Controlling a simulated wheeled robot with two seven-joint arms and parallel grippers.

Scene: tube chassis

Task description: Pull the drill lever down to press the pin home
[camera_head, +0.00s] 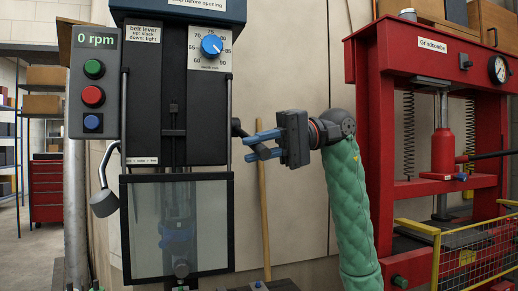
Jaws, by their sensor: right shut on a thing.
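The drill press stands at the left with a dark head (174,105). A dark lever (238,127) comes out of the right side of its head and reaches toward my right gripper. My right gripper (262,145) is at the right of the head, its blue fingers shut on the lever's outer end. The fingers hide part of that end. Behind the clear guard (150,225) a blue part (176,236) shows dimly below the spindle. I cannot make out the pin. My left gripper is not in view.
A grey-ended belt lever (104,203) hangs left of the head. A panel (94,85) reads 0 rpm. A red press (362,110) stands at the right, with a yellow mesh guard (436,262). A wooden stick (264,215) leans on the wall behind my gripper.

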